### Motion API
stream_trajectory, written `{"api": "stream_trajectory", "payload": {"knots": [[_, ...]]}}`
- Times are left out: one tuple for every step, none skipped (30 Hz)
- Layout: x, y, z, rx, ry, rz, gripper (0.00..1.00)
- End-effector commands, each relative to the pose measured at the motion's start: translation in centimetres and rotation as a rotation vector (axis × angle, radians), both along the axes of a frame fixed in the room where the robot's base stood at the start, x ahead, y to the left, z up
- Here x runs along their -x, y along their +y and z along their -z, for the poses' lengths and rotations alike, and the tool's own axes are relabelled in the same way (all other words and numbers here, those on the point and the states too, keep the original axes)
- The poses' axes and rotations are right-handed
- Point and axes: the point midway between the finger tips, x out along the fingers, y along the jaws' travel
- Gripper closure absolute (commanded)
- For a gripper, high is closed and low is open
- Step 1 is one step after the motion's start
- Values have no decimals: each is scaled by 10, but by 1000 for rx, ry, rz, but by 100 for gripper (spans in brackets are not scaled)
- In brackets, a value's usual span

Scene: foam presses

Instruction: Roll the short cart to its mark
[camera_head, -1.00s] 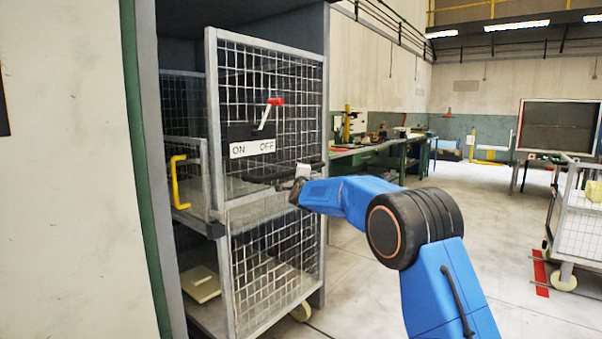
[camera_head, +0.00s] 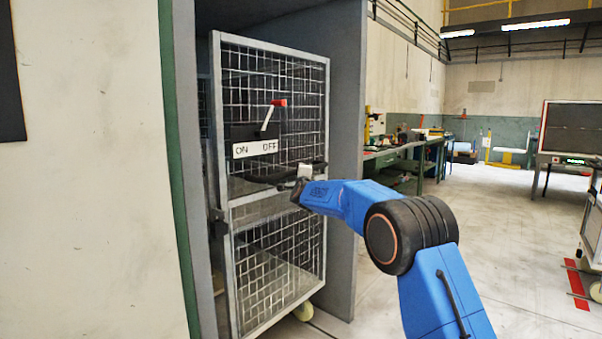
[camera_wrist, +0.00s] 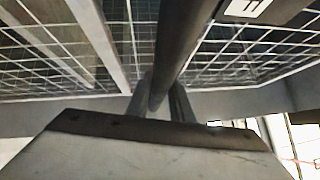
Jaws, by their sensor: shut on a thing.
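A tall grey wire-mesh cart (camera_head: 276,243) stands upright in the opening of a grey bay at the left of the head view. Its face bears an ON/OFF plate (camera_head: 255,149) and a red-tipped lever (camera_head: 279,103) tilted toward the OFF side. A black push bar (camera_head: 262,178) crosses the face below the plate. My gripper (camera_head: 303,174) is shut on the right part of this bar. In the wrist view, the dark bar (camera_wrist: 180,45) runs between my fingers (camera_wrist: 160,97). A cream wheel (camera_head: 303,312) shows at the cart's lower right. I cannot tell whether this is the short cart.
The bay's grey wall (camera_head: 347,150) stands close at the cart's right, and a green-edged post (camera_head: 175,180) at its left. A red floor mark (camera_head: 576,283) lies by another cart (camera_head: 593,225) at the right edge. A green workbench (camera_head: 415,165) stands behind. Open floor lies between.

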Motion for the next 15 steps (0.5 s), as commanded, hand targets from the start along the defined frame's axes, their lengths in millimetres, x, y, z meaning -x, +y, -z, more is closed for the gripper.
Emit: {"api": "stream_trajectory", "payload": {"knots": [[0, 1, 2, 2, 3, -1, 100], [0, 1, 2, 2, 3, -1, 100], [0, 1, 2, 2, 3, -1, 100], [0, 1, 2, 2, 3, -1, 100], [0, 1, 2, 2, 3, -1, 100], [0, 1, 2, 2, 3, -1, 100], [0, 1, 2, 2, 3, -1, 100], [0, 1, 2, 2, 3, -1, 100], [0, 1, 2, 2, 3, -1, 100], [0, 1, 2, 2, 3, -1, 100], [0, 1, 2, 2, 3, -1, 100], [0, 1, 2, 2, 3, -1, 100], [0, 1, 2, 2, 3, -1, 77], [0, 1, 2, 2, 3, -1, 70], [0, 1, 2, 2, 3, -1, 61]]}}
